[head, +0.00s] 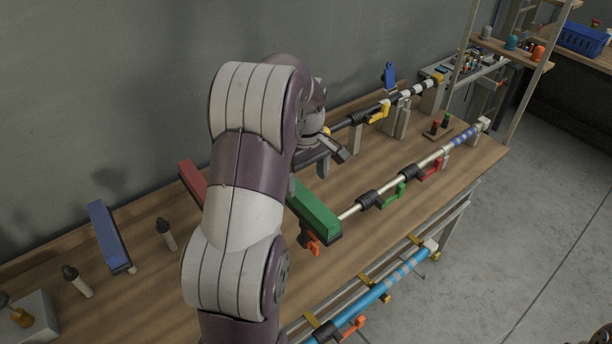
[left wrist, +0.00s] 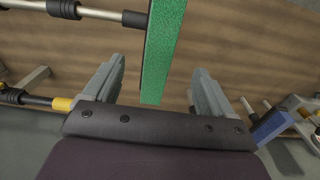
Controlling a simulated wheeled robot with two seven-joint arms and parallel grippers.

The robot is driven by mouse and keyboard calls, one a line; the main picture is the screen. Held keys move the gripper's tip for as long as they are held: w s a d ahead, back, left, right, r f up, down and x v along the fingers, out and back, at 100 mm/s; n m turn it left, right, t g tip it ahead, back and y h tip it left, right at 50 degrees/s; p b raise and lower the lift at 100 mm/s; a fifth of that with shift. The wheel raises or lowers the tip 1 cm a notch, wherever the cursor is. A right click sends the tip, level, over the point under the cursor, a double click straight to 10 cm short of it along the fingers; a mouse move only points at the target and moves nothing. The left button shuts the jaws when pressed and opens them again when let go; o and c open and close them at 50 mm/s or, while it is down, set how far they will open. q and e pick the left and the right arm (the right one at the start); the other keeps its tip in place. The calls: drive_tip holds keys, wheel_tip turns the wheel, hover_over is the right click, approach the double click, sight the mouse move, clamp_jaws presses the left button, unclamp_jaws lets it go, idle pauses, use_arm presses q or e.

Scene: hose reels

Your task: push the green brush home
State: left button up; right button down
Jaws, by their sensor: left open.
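The green brush (head: 316,210) is a long block with a green face, at the near end of a pale pole (head: 348,212) above the workbench. My left gripper (head: 322,165) is just behind the brush, partly hidden by my own arm. In the left wrist view the green brush (left wrist: 163,50) stands between the two spread fingers, with a gap on each side. The gripper is open and holds nothing. The joint between brush and pole shows only in part, so I cannot tell how far the brush is seated.
A green clamp (head: 394,194) and a red clamp (head: 432,168) sit along the pole. A red brush (head: 191,183) and a blue brush (head: 108,236) stand to the left. A pole with a yellow clamp (head: 379,112) lies behind. A blue pole (head: 385,290) runs along the front edge.

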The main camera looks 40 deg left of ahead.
sight(330, 225)
use_arm(q)
wheel_tip(330, 225, up, 3)
drive_tip(key=p, duration=0.2)
drive_tip(key=shift+f+p, duration=0.15)
drive_tip(key=shift+p, duration=0.2)
drive_tip(key=shift+f, duration=0.1)
drive_tip(key=s+d+f+m+b, duration=0.1)
drive_tip(key=d+m, duration=0.1)
drive_tip(key=d, duration=0.1)
drive_tip(key=s+d+f+m+b, duration=0.1)
drive_tip(key=d+f+m, duration=0.1)
drive_tip(key=d, duration=0.1)
drive_tip(key=s+d+f+m+b, duration=0.1)
drive_tip(key=d+f+m, duration=0.1)
drive_tip(key=d, duration=0.1)
drive_tip(key=shift+s+b, duration=0.25)
drive_tip(key=shift+b, duration=0.1)
drive_tip(key=s+d+f+m+b, duration=0.1)
drive_tip(key=s+d+f+m, duration=0.1)
drive_tip(key=s+d+m, duration=0.2)
drive_tip(key=s+d+f+m+t+b, duration=0.1)
drive_tip(key=s+d+f+m, duration=0.1)
drive_tip(key=s+d+m, duration=0.2)
drive_tip(key=shift+s+d+f+m, duration=0.3)
drive_tip(key=shift+s+f+m, duration=0.15)
drive_tip(key=shift+s, duration=0.2)
drive_tip(key=shift+s+d+r, duration=0.1)
